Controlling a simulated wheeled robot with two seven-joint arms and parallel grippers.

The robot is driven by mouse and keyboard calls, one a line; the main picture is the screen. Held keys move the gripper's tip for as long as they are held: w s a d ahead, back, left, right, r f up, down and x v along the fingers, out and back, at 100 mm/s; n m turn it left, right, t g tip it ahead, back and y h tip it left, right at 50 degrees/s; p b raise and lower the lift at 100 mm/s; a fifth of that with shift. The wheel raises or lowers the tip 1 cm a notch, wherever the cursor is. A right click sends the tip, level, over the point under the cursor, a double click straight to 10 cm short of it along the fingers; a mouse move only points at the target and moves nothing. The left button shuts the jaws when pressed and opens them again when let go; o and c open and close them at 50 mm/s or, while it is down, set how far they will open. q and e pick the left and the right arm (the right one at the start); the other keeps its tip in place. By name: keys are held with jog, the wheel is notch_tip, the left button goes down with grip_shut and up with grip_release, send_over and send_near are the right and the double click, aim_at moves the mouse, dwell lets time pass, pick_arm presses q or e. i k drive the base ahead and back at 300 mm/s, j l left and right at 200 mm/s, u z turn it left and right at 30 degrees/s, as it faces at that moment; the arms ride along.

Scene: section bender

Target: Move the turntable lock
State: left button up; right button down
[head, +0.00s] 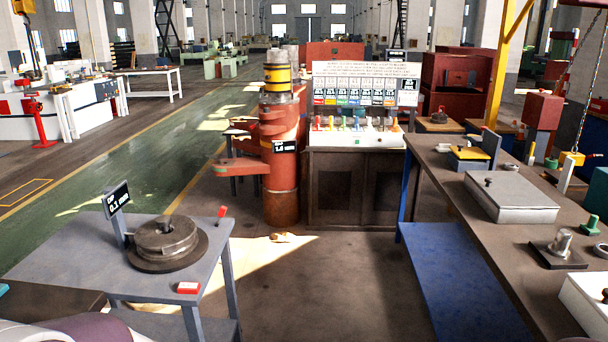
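A round dark metal turntable (167,245) with stacked discs and a short central post sits on a grey table (75,255) at the lower left. A small red-handled piece (221,212) stands upright at the table's far right corner. A small red block with a pale label (188,288) lies near the table's front right. I cannot tell which of these parts is the turntable lock. Neither of my grippers shows in the head view.
A small black sign (116,199) stands behind the turntable. A long workbench (510,250) with a grey lidded box (508,195) runs along the right. A red-brown column (281,160) and a dark cabinet (352,190) stand ahead. The floor between is mostly clear.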

aim_at(222, 212)
jog(key=i+j+u, duration=0.2)
jog(key=i, duration=2.6)
jog(key=l, duration=0.1)
